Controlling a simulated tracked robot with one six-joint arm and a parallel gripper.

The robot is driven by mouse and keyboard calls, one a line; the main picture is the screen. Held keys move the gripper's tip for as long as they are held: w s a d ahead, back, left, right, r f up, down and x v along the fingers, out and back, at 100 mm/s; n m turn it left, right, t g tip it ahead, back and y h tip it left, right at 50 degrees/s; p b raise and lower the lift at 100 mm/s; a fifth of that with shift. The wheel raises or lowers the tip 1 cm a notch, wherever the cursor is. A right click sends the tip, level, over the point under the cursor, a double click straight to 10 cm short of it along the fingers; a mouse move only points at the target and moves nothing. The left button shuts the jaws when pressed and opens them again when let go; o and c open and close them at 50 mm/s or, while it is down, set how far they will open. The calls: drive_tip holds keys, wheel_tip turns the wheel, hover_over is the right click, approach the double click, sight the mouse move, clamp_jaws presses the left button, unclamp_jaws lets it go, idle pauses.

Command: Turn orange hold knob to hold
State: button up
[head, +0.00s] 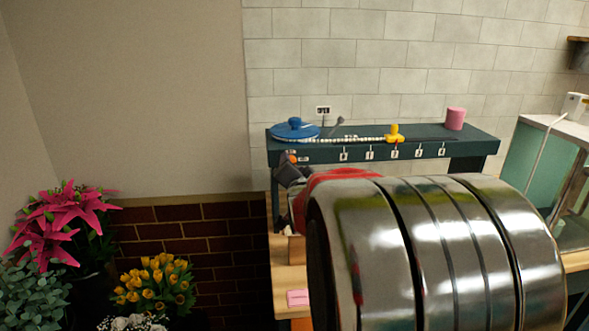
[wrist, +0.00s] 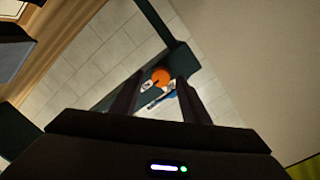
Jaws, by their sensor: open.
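The orange hold knob (wrist: 161,76) shows in the wrist view as a round orange disc with a dark mark on its left, on a dark green panel. My gripper (wrist: 159,84) is open, its two dark fingers standing left and right of the knob in that view. I cannot tell how far the fingertips are from it. In the head view a small orange patch (head: 291,156) at the left of the green bench front looks like the knob, just above my dark gripper (head: 288,171). My arm hides part of the bench there.
The dark green bench (head: 470,135) has a blue round lid (head: 295,130), a yellow slider (head: 395,134) on a scale and a pink cylinder (head: 455,118). Pink flowers (head: 62,215) and yellow tulips (head: 155,283) stand at left. A pink block (head: 297,297) lies on wood below.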

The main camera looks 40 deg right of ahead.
drive_tip(key=v, duration=1.4)
drive_tip(key=shift+w+f, duration=0.1)
drive_tip(key=shift+f, duration=0.05)
idle(0.4)
drive_tip(key=a+f+n+g+y, duration=0.2)
drive_tip(key=a+f+n+y, duration=0.15)
drive_tip(key=a, duration=0.45)
drive_tip(key=a+f+n+g+y, duration=0.1)
drive_tip(key=a+f+n+y, duration=0.2)
drive_tip(key=a, duration=0.4)
drive_tip(key=s+a+f+n+g+y, duration=0.1)
drive_tip(key=s+a+f+n+g, duration=0.1)
drive_tip(key=s+a+n, duration=0.3)
drive_tip(key=s+a+f+n+g+y, duration=0.2)
drive_tip(key=s+a+f+n+g, duration=0.1)
drive_tip(key=s+a, duration=0.4)
drive_tip(key=shift+s+a+n, duration=0.35)
drive_tip(key=shift+a+n, duration=0.5)
drive_tip(key=shift+a, duration=0.1)
